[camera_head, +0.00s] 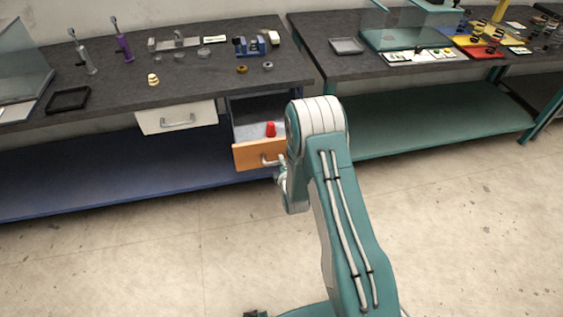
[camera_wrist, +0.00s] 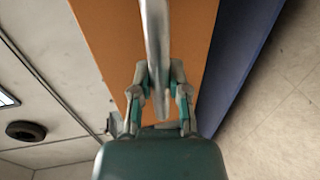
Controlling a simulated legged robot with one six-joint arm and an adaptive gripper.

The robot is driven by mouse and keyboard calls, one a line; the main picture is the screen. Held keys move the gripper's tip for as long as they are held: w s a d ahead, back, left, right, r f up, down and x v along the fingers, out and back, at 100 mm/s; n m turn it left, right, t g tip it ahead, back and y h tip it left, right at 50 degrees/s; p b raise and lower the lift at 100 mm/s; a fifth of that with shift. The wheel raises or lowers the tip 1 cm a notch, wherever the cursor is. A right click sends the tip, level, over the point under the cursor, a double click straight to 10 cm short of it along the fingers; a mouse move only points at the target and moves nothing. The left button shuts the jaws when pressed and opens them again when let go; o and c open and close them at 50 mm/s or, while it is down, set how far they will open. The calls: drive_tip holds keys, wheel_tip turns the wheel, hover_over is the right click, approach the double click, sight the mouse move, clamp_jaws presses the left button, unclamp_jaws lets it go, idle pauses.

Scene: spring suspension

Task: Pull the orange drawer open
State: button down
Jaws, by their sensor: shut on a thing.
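The orange drawer (camera_head: 247,156) stands partly pulled out from under the left bench, beside a closed white drawer. A red object (camera_head: 270,129) sits inside it. Its metal handle (camera_head: 268,160) is on the orange front, and my arm hides the right end of it. In the wrist view the orange front (camera_wrist: 195,45) fills the middle, with the handle bar (camera_wrist: 156,45) running down between my fingers. My gripper (camera_wrist: 160,75) is shut on the handle, a finger on each side. In the head view my gripper (camera_head: 281,165) is small and partly hidden behind my arm.
The white drawer (camera_head: 177,117) is to the left. The dark bench top (camera_head: 130,75) above holds a black tray (camera_head: 68,100) and small parts. A blue lower shelf (camera_head: 100,175) lies below. A second bench (camera_head: 400,68) stands right. The floor (camera_head: 130,265) in front is clear.

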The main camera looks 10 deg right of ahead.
drive_tip(key=shift+s+f, duration=0.3)
drive_tip(key=shift+s, duration=0.15)
drive_tip(key=c, duration=0.7)
unclamp_jaws()
drive_tip(key=shift+o, duration=0.5)
drive_tip(key=shift+w, duration=0.1)
drive_tip(key=shift+r, duration=0.1)
drive_tip(key=v, duration=1.2)
